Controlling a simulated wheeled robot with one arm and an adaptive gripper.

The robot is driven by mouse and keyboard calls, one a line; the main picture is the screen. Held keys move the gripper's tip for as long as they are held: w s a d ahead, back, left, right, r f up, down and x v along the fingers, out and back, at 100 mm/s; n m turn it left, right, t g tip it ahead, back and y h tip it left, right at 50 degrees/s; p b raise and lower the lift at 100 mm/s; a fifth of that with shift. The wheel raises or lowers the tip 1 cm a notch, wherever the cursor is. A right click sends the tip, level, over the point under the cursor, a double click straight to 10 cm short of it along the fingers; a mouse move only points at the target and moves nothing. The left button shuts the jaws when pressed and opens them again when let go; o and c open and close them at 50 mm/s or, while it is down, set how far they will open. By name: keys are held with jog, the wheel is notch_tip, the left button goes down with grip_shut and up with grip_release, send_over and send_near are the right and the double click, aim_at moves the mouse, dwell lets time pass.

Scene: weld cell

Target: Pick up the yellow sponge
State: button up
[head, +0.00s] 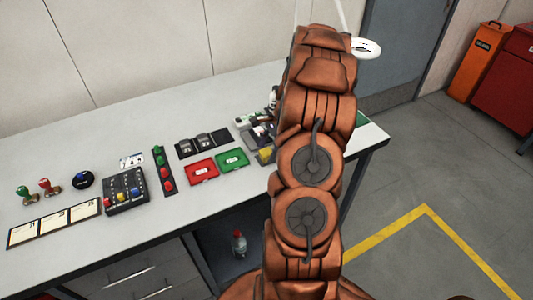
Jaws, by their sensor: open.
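A small yellow block (265,152), which looks like the yellow sponge, lies near the right part of the grey workbench (215,100). It sits right at the left edge of my arm in the picture, and part of it may be hidden behind the arm. My copper-coloured arm rises through the middle right of the head view and covers the bench behind it.
Left of the yellow block are a green tray (232,160), a red tray (201,171), a black button box (125,192), stamps and cards. Small items crowd behind the block. A bottle (238,243) stands below the bench. The floor at right is open, with yellow tape (385,230).

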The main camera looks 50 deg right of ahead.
aim_at(263, 153)
jog(key=shift+c, duration=0.4)
jog(key=c, duration=0.8)
jog(key=shift+c, duration=0.2)
jog(key=shift+r+b, duration=0.9)
jog(key=shift+r, duration=0.4)
jog(key=shift+s+r, duration=0.15)
jog(key=shift+r, duration=0.25)
jog(key=s+a+b, duration=0.2)
jog(key=s+a, duration=0.1)
jog(key=s, duration=0.4)
jog(key=s+a+r+b, duration=0.1)
jog(key=s+a+b, duration=0.2)
jog(key=s, duration=0.4)
jog(key=shift+s+a+r, duration=0.2)
jog(key=shift+s+r, duration=0.05)
jog(key=shift+r, duration=0.05)
